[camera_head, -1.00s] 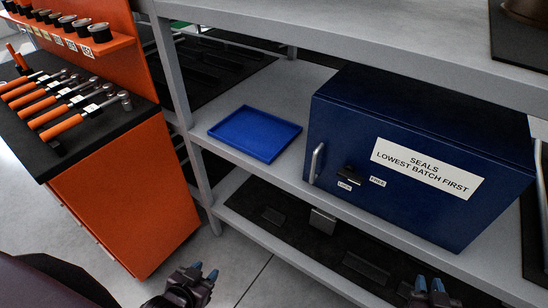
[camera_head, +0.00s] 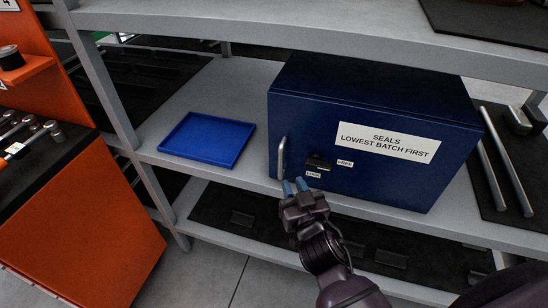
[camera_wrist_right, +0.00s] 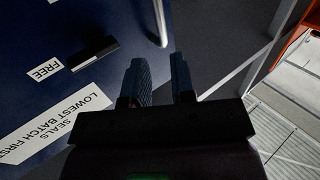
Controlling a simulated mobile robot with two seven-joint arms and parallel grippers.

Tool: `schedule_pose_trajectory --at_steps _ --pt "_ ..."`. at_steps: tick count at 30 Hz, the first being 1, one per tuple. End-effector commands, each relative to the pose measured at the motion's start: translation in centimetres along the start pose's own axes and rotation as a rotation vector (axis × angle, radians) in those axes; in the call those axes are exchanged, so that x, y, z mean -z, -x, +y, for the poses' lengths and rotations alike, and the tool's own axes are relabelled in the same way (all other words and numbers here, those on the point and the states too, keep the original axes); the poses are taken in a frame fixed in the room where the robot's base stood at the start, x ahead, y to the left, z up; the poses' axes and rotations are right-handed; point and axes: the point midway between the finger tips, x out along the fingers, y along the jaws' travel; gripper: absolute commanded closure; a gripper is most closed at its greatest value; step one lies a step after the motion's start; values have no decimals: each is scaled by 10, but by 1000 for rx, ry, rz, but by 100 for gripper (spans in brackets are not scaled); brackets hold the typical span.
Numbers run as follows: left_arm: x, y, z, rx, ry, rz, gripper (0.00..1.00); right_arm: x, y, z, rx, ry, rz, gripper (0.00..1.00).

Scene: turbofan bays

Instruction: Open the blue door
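The blue door (camera_head: 370,172) is the front of a dark blue cabinet on the shelf and appears closed. It has a silver bar handle (camera_head: 282,158) at its left edge and a black latch lever (camera_head: 318,162) beside it, with LOCK and FREE labels. In the right wrist view the lever (camera_wrist_right: 93,53) lies toward the FREE label (camera_wrist_right: 45,72). My right gripper (camera_head: 294,187) is just below the handle, in front of the door. Its blue fingers (camera_wrist_right: 160,76) are apart with nothing between them; the handle (camera_wrist_right: 158,25) is ahead of them. My left gripper is out of view.
A blue tray (camera_head: 208,140) lies empty on the shelf (camera_head: 240,180) left of the cabinet. A shelf board (camera_head: 300,32) runs above. An orange tool cabinet (camera_head: 85,225) stands at the left. Metal rods (camera_head: 508,165) lie right of the cabinet.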

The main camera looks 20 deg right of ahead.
Motion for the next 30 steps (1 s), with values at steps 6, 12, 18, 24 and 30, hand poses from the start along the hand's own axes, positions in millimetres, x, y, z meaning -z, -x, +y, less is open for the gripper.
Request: schedule_pose_trajectory --at_steps 6,12,18,24,30 --pt "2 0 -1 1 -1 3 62 1 -31 -1 1 1 1 76" --pt "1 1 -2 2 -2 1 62 1 -61 0 1 3 1 76" --pt "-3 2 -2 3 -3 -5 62 0 -85 0 0 2 -1 76" --pt "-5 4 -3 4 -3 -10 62 0 -97 0 0 0 -1 76" --pt "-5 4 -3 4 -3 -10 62 0 -99 0 -1 1 -1 76"
